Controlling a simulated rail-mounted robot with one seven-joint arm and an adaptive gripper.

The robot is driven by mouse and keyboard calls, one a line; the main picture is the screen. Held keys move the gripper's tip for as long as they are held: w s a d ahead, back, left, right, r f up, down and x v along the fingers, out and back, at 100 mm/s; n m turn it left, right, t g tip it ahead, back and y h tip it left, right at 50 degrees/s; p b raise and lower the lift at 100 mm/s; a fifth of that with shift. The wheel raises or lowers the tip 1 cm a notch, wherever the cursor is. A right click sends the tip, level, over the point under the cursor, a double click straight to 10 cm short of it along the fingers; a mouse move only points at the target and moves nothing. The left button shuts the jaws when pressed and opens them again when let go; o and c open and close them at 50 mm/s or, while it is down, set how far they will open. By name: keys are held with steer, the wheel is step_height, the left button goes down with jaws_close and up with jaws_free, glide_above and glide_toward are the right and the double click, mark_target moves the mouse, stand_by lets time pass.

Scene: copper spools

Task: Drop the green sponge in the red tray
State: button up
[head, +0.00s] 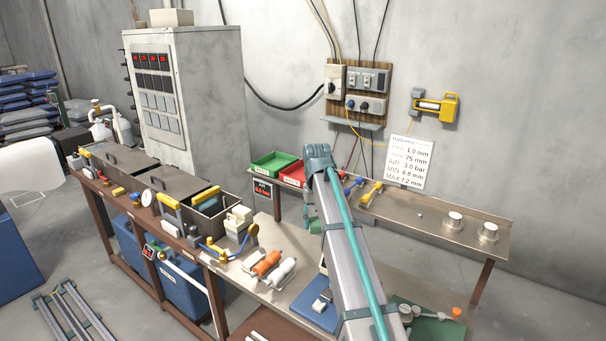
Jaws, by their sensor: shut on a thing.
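The red tray (291,174) sits on the back bench, just right of a green tray, with its right side close to or behind my arm's upper joint. My arm rises from the bottom of the head view to that joint. A small green patch (314,226) shows at the left edge of my arm, below the tray. I cannot tell whether it is the green sponge or something else. No other sponge can be made out.
The green tray (268,163) stands left of the red one. The metal back bench (420,217) has metal cylinders at its right end. Orange and white rolls (266,264) lie on the front bench. A tall grey cabinet (196,95) stands at the back left.

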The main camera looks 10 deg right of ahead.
steer(key=w+r+p, duration=0.1)
steer(key=w+r, duration=0.7)
steer(key=r, duration=0.1)
steer(key=n, duration=0.4)
glide_toward(294, 175)
steer(key=s+d+r, duration=0.1)
steer(key=d+r, duration=0.1)
steer(key=d, duration=0.3)
steer(key=shift+d+f+b, duration=0.2)
steer(key=shift+f+b, duration=0.5)
steer(key=shift+f, duration=2.5)
steer(key=o, duration=1.3)
